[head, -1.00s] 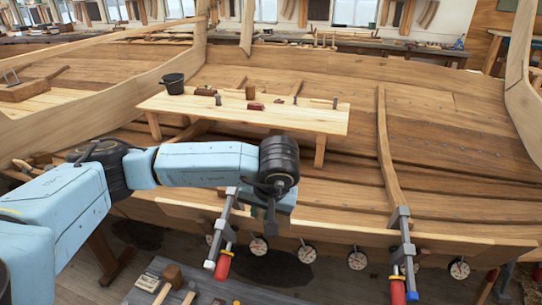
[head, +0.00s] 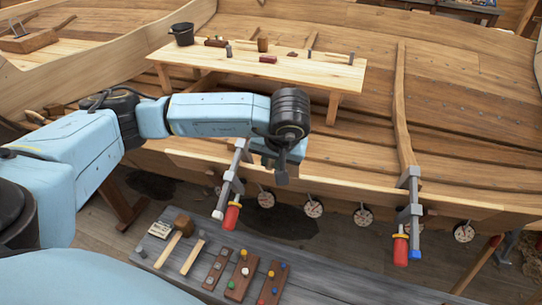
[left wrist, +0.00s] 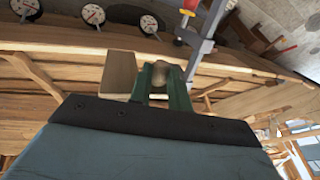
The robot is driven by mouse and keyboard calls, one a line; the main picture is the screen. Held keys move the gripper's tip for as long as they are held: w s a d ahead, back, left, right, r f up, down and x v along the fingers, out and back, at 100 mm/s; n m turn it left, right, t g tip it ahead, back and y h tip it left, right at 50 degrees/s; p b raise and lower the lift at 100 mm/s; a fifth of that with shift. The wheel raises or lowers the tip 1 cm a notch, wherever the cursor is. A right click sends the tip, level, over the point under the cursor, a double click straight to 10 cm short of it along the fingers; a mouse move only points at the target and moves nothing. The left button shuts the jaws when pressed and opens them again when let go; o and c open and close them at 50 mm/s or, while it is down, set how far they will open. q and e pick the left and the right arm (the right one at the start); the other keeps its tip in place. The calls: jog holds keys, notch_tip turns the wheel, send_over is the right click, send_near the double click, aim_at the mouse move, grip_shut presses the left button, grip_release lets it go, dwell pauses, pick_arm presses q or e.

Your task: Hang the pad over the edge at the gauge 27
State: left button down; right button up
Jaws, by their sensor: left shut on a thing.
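My left gripper (head: 283,178) is at the hull's near top edge (head: 340,188), just right of the left clamp (head: 230,183). In the left wrist view its green fingers (left wrist: 164,80) are shut on a small tan rounded thing (left wrist: 162,70). A pale tan block (left wrist: 119,73) shows beside the fingers; I take these for the pad, but cannot tell how they join or whether they touch the edge. In the head view the gripper hides the pad. Round white gauges (head: 313,208) with red needles hang along the edge; their numbers are unreadable. My right gripper is not in view.
A second clamp (head: 414,210) grips the edge further right. A grey bench (head: 150,250) in front holds a mallet (head: 178,235) and boards with coloured knobs (head: 242,275).

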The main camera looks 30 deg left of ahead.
pick_arm(q)
jog(key=w+a+f+b, duration=0.1)
jog(key=w+f+b, duration=0.3)
jog(key=f+b, duration=0.5)
notch_tip(320, 180, down, 4)
jog(key=shift+a+r+b, duration=0.2)
jog(key=shift+r+b, duration=0.05)
jog(key=shift+b, duration=0.05)
jog(key=shift+w+f, duration=0.2)
dwell(0.6)
jog(key=c, duration=1.2)
grip_release()
jog(key=shift+c, duration=0.2)
jog(key=shift+r, duration=0.1)
jog(key=v, duration=1.3)
jog(key=shift+b, duration=0.45)
